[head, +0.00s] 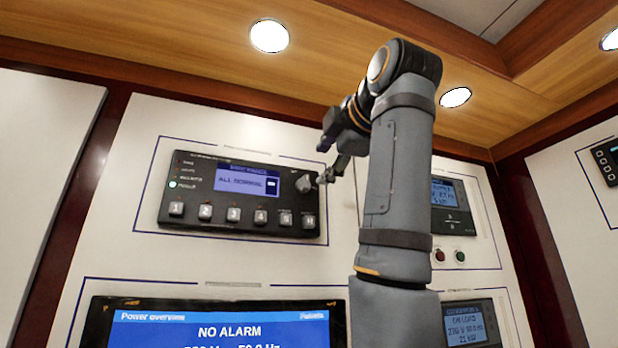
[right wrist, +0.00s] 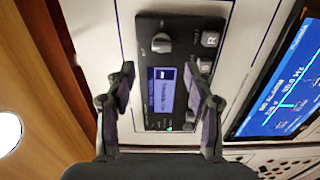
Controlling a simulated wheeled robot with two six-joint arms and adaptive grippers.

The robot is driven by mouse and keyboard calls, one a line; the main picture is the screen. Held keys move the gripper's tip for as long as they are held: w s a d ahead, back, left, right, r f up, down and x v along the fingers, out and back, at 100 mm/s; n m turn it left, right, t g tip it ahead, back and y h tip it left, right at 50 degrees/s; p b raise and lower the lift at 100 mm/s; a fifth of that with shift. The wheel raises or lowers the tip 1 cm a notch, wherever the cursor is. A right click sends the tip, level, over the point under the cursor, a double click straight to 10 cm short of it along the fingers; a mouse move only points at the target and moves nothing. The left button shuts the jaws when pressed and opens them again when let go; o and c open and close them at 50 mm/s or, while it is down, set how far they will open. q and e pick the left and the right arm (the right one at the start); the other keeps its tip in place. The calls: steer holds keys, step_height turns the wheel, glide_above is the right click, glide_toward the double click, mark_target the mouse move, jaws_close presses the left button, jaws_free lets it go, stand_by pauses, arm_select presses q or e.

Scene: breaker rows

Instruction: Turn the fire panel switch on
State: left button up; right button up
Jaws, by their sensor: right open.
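A black panel (head: 193,215) with a blue screen reading "ALL NORMAL" is on the white wall at the left of the head view; its title is too blurred to read. A grey rotary knob (head: 304,183) sits at its upper right and shows in the right wrist view (right wrist: 161,43); its setting is unclear. My right gripper (head: 323,178) is beside the knob in the head view. In the right wrist view, my right gripper (right wrist: 160,75) is open and empty, fingers apart over the screen, with the knob beyond the tips. My left gripper is not in view.
A large "NO ALARM" display (head: 230,330) is below the panel. Numbered buttons (head: 233,214) line the panel's lower edge. Red (head: 439,255) and green (head: 460,256) buttons are right of my arm. A wooden ceiling (head: 180,35) is above.

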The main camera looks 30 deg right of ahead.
mark_target(307, 181)
steer(key=p+x, duration=0.1)
steer(key=x, duration=0.4)
steer(key=shift+r, duration=0.1)
steer(key=p+x, duration=0.2)
steer(key=x, duration=0.2)
steer(key=shift+w+a, duration=0.1)
steer(key=shift+w, duration=0.1)
steer(key=shift+w+f, duration=0.1)
steer(key=shift+f, duration=0.1)
steer(key=c, duration=0.4)
jaws_close()
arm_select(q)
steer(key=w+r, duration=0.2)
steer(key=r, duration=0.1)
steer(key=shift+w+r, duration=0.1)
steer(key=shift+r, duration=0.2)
